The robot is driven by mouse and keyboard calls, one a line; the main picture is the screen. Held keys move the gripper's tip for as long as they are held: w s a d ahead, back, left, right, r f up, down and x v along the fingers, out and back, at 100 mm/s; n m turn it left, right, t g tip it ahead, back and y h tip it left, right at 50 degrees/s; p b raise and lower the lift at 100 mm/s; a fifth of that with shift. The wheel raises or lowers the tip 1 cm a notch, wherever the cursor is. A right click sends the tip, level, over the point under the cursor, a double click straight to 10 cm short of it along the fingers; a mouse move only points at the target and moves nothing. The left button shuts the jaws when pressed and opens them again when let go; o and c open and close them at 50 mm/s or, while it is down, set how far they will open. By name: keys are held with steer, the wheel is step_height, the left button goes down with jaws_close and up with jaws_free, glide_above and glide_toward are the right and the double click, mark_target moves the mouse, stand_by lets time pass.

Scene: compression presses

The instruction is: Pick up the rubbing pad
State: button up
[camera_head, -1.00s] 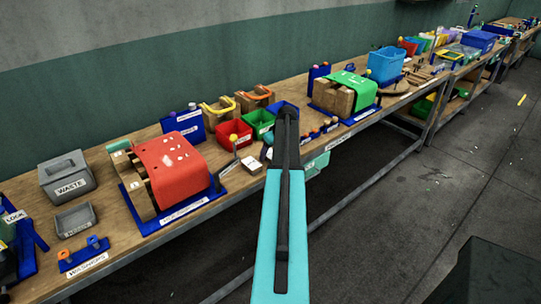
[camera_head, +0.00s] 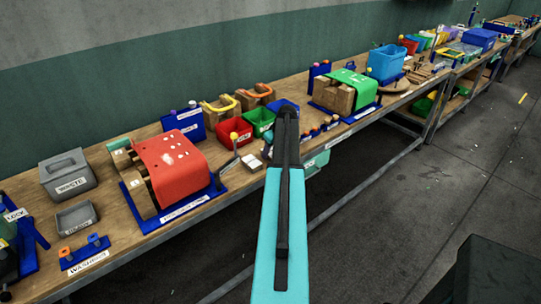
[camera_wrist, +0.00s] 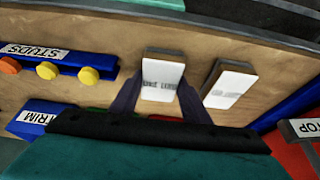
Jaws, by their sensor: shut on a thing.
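In the wrist view, a small pale block with a printed label, likely the rubbing pad (camera_wrist: 162,76), stands between the two dark fingers of my gripper (camera_wrist: 160,90). The fingers are shut on its sides. Its label is upside down here and I cannot read it surely. A second similar pale labelled block (camera_wrist: 230,86) lies just to the right, apart from the held one. In the head view my arm hides most of the gripper; a pale block (camera_head: 251,161) shows on the bench left of the arm.
In the wrist view, a blue rack labelled STUDS (camera_wrist: 58,66) with orange and yellow knobs is at left. A blue TRIM holder (camera_wrist: 38,120) is below it. In the head view, a red-covered press (camera_head: 175,170), a red bin (camera_head: 232,132) and a green bin (camera_head: 262,122) stand nearby on the bench.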

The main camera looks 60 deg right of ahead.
steer(key=shift+r, duration=0.1)
steer(key=shift+r+b, duration=0.8)
steer(key=shift+r, duration=0.25)
steer(key=s+r+b, duration=0.2)
steer(key=s+b, duration=0.3)
steer(key=s, duration=1.1)
steer(key=shift+r, duration=0.35)
steer(key=o, duration=0.4)
steer(key=shift+c, duration=1.6)
steer(key=shift+a, duration=0.1)
steer(key=shift+s, duration=0.1)
